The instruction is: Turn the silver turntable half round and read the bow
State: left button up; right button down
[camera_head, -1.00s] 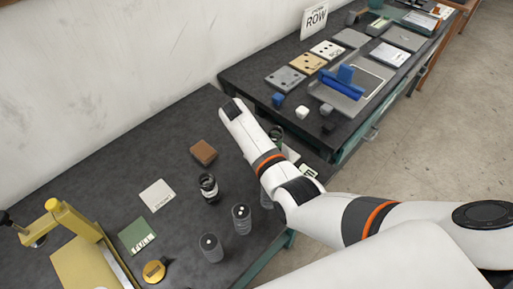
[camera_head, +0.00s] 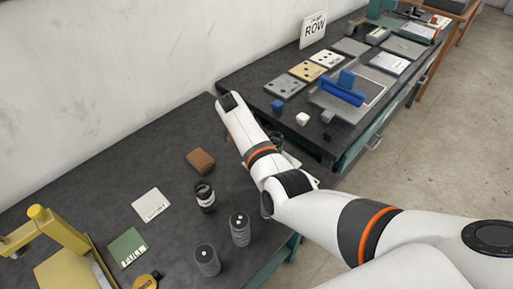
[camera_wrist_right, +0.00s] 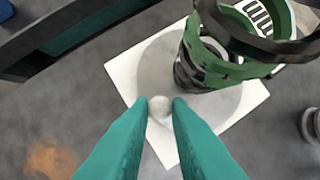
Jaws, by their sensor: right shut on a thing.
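In the right wrist view the silver turntable (camera_wrist_right: 152,72) is a grey disc on a white square plate (camera_wrist_right: 122,68). A small pale round knob (camera_wrist_right: 160,106) sits at the disc's near edge. My right gripper (camera_wrist_right: 160,108) is shut on this knob, one teal fingertip on each side. I cannot make out a bow. My left gripper is out of view.
A dark spring (camera_head: 204,197), two grey cylinders (camera_head: 240,230), a brown block (camera_head: 201,160), a white card (camera_head: 151,205) and a yellow press (camera_head: 62,230) stand on the near bench. The far bench holds a ROW sign (camera_head: 313,28), dotted tiles and a blue-handled tool (camera_head: 343,92).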

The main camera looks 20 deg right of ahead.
dwell(0.4)
jog(key=c, duration=1.3)
grip_release()
jog(key=shift+c, duration=0.2)
jog(key=b+v, duration=0.3)
jog(key=v, duration=0.9)
jog(key=shift+d, duration=0.1)
